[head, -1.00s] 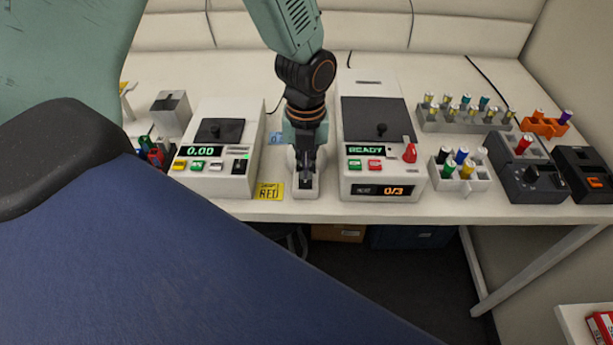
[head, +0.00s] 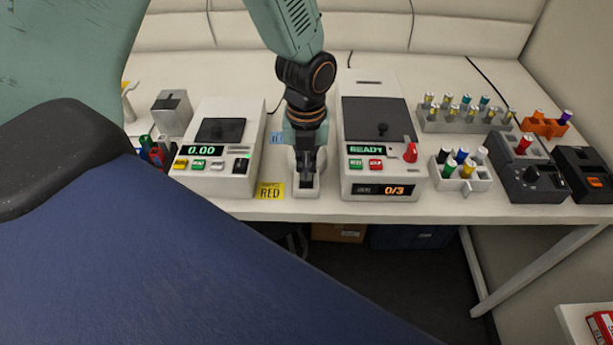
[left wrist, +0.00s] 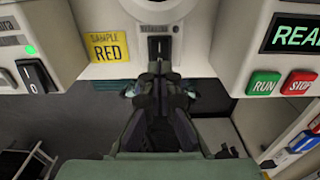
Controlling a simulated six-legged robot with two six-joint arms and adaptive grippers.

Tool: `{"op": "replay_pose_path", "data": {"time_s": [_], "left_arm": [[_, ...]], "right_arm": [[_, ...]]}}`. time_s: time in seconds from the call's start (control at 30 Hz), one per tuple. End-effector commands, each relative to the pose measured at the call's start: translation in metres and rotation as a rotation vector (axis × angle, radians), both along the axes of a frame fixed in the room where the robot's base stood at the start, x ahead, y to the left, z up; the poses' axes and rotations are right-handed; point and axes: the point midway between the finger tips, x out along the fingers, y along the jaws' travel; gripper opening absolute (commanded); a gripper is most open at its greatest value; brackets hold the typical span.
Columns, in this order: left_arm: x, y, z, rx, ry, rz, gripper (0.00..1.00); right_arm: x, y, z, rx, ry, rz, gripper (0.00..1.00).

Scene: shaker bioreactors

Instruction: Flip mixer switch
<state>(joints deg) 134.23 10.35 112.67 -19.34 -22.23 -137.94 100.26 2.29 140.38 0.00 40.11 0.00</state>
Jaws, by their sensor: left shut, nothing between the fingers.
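A small white mixer (head: 313,190) stands between two larger white machines, mostly hidden by my left arm in the head view. My left gripper (head: 307,186) is shut and empty, pointing down at the mixer's front. In the left wrist view the fingertips (left wrist: 160,68) are just below the switch in the picture; I cannot tell whether they touch it. My right gripper is not in view.
The left machine (head: 212,182) has a 0.00 display and a rocker switch (left wrist: 35,75). The right machine (head: 375,205) reads READY, with RUN and STOP buttons. A yellow RED card (head: 270,191) lies beside the mixer. Vial racks (head: 462,182) stand farther right.

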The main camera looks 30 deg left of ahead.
Motion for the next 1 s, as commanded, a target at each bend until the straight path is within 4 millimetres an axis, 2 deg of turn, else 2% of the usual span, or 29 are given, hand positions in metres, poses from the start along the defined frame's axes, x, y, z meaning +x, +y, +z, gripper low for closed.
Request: {"op": "replay_pose_path", "data": {"time_s": [1.0], "left_arm": [[0.0, 0.0, -0.014, 0.0, 0.0, 0.0, 0.0]], "right_arm": [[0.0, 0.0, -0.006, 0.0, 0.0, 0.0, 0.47]]}}
